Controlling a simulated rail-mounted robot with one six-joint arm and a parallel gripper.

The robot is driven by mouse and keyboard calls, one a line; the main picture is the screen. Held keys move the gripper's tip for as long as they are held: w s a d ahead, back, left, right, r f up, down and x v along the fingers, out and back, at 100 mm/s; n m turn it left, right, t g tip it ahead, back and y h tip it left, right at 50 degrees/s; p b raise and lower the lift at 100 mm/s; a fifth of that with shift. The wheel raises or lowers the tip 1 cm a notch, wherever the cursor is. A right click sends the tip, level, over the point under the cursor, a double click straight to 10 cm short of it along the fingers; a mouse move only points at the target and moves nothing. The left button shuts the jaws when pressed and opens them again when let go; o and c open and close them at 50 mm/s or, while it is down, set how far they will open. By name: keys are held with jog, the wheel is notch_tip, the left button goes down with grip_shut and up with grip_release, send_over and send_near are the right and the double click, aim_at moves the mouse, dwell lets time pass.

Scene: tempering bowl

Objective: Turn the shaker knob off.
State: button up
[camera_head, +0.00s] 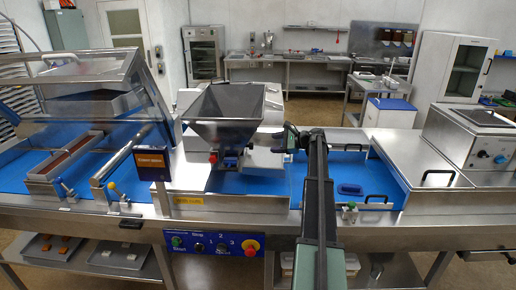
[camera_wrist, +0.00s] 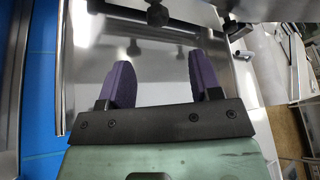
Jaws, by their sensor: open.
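A blue control panel (camera_head: 214,244) on the front of the line carries two dark knobs, a left one (camera_head: 199,247) and a right one (camera_head: 222,247). The labels are too small to read surely, so I cannot tell which is the shaker knob or how it is set. My gripper (camera_head: 290,138) is above the line, just right of the steel hopper (camera_head: 228,108), away from the panel. In the wrist view its two purple fingers (camera_wrist: 156,82) are apart with nothing between them. A black knob on a bar (camera_wrist: 157,15) lies beyond the fingertips, before bare steel.
A green button (camera_head: 177,242) and a red-and-yellow emergency stop (camera_head: 251,247) flank the knobs. A yellow label (camera_head: 189,201) is above the panel. My arm stands right of the panel. Trays (camera_head: 118,254) lie on the lower shelf. A blue piece (camera_head: 350,189) lies on the belt.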

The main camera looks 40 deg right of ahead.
aim_at(250, 146)
jog(key=b+x, duration=0.3)
jog(key=x, duration=0.7)
jog(key=shift+w+a+f, duration=0.1)
jog(key=shift+a, duration=0.05)
jog(key=shift+w+a, duration=0.15)
jog(key=shift+w, duration=0.05)
jog(key=c, duration=0.9)
jog(key=shift+n+b, duration=0.3)
jog(key=shift+b, duration=0.1)
jog(key=n+t+b, duration=0.2)
jog(key=shift+s+f+n+h, duration=0.1)
jog(key=shift+f+n+h, duration=0.1)
jog(key=shift+n+h, duration=0.1)
jog(key=shift+n+t+b, duration=1.1)
jog(key=shift+n+b, duration=0.35)
jog(key=shift+n, duration=0.35)
jog(key=shift+r, duration=0.1)
